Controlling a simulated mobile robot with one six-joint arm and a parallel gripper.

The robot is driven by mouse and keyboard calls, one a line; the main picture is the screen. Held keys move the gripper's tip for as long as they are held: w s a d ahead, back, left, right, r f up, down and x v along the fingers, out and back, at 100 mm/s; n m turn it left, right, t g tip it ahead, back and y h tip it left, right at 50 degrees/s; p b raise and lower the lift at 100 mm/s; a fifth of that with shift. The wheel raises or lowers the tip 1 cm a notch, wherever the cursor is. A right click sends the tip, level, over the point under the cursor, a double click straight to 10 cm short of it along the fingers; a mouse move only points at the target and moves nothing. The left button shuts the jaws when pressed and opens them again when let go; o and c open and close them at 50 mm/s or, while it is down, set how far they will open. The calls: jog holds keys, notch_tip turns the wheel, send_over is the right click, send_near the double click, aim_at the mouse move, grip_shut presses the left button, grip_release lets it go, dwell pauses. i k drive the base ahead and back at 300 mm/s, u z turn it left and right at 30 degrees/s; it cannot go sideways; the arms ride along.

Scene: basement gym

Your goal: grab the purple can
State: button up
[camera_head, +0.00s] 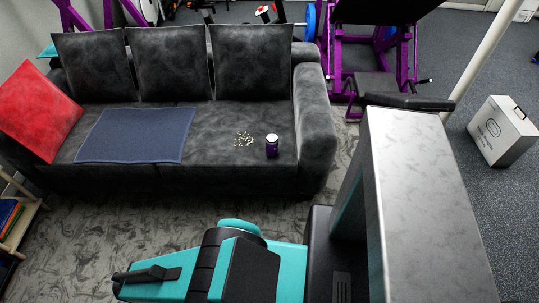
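The purple can (272,146) stands upright on the right seat of the dark grey sofa (225,122), near the front edge. It is small and dark purple with a pale top. Nothing touches it and nothing covers it. My teal and black arm shows at the bottom of the view, well in front of the sofa and apart from the can.
A heap of small pale bits (243,139) lies just left of the can. A blue mat (136,134) and a red cushion (38,109) are further left. A low shelf (18,222) stands at the left edge. A white box (501,131) stands on the right floor. Purple gym equipment (337,60) is behind.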

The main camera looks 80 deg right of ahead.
aim_at(272, 140)
jog(key=u, duration=0.4)
jog(key=k, duration=1)
jog(key=z, duration=0.2)
